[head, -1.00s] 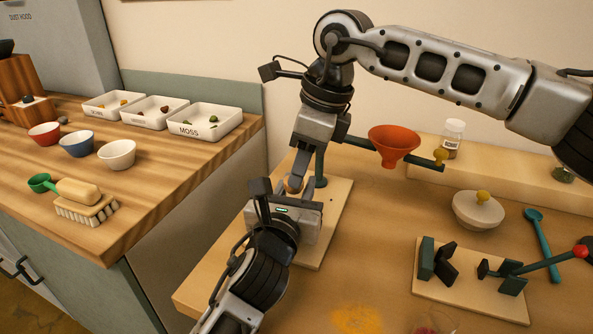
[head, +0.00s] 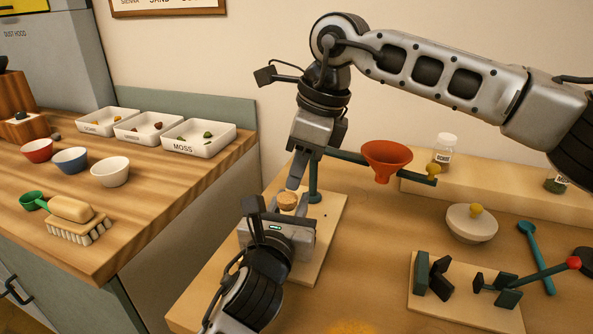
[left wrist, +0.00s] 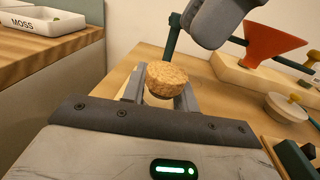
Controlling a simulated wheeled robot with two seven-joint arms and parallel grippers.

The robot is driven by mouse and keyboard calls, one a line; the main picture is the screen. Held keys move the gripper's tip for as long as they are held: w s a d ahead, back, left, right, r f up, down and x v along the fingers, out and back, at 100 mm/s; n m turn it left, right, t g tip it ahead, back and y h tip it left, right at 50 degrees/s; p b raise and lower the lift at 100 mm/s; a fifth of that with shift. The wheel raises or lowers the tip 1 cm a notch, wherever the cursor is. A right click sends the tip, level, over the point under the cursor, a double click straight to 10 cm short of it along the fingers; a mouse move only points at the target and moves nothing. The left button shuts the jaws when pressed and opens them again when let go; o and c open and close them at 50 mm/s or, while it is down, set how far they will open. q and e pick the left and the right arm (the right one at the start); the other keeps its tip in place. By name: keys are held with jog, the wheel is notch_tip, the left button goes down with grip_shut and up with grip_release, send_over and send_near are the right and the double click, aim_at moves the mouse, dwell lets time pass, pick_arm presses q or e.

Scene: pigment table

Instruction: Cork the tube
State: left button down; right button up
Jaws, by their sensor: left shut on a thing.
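The tan cork (head: 288,199) sits upright at my left gripper (head: 287,209); the left wrist view shows the cork (left wrist: 166,78) between and above its two fingers. My left gripper is shut. Its body hides what lies below the cork, so the tube's glass does not show; the grip appears to be on the tube just under the cork. My right gripper (head: 294,186) points down just above the cork, apart from it. One finger shows clearly and the other is hidden, so I cannot tell its opening.
A stand with an orange funnel (head: 387,157) rises just behind the grippers. A lidded white bowl (head: 470,223), a teal spoon (head: 536,258) and a lever press (head: 465,290) lie to the right. A jar (head: 444,150) stands on the back ledge (head: 500,178). The left counter (head: 150,200) holds trays, bowls and a brush.

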jog(key=v, duration=0.3)
jog(key=shift+r, duration=0.15)
jog(key=o, duration=0.6)
jog(key=shift+c, duration=0.2)
pick_arm(q)
jog(key=shift+f, duration=0.1)
pick_arm(e)
jog(key=v, duration=1.2)
pick_arm(q)
jog(key=c, duration=1)
grip_release()
pick_arm(e)
jog(key=shift+r, duration=0.1)
